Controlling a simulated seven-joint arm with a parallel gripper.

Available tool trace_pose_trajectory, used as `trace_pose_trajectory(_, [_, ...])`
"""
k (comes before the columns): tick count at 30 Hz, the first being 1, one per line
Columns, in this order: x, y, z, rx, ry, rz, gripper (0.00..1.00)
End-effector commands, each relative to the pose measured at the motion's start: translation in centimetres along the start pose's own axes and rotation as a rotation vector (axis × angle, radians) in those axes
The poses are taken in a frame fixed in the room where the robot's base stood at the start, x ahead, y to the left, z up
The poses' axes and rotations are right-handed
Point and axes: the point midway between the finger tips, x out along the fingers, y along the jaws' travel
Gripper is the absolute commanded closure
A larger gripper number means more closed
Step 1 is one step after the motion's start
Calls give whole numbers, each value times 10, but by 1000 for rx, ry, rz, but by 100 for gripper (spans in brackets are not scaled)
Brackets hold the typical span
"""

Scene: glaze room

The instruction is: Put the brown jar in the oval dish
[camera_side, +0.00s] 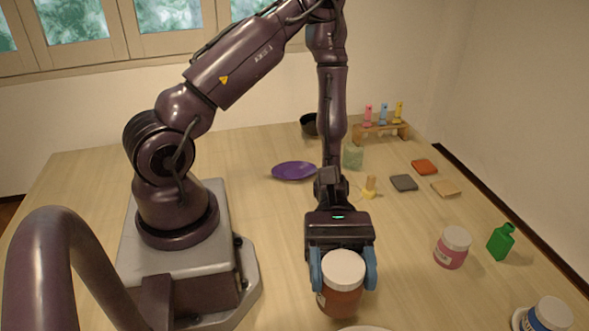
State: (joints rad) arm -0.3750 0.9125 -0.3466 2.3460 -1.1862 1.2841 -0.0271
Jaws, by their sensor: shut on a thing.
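The brown jar (340,300) has a white lid and a pale label. It is upright between the blue fingers of my gripper (344,273), which is shut on its sides, in the lower middle of the side view. I cannot tell whether its base touches the table. A purple dish (293,171), oval in outline in this view, lies flat and empty on the table behind and left of my gripper. A pale rim (364,328) shows at the bottom edge just below the jar; most of it is out of view.
A pink jar (453,248) and a green bottle (501,242) stand at right. A blue jar (549,316) is at the lower right corner. Coloured tiles (404,183), a yellow stamp-like piece (370,188), a green block (353,157), a wooden rack (380,132) and a dark bowl (309,124) stand farther back.

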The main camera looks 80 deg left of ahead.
Motion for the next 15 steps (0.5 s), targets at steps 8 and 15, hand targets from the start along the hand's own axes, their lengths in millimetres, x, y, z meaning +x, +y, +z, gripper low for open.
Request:
trace_pose_trajectory(8, [-42,-76,-20,-1,0,-537,71])
trace_pose_trajectory(15, [-112,-124,-32,-1,2,-994,71])
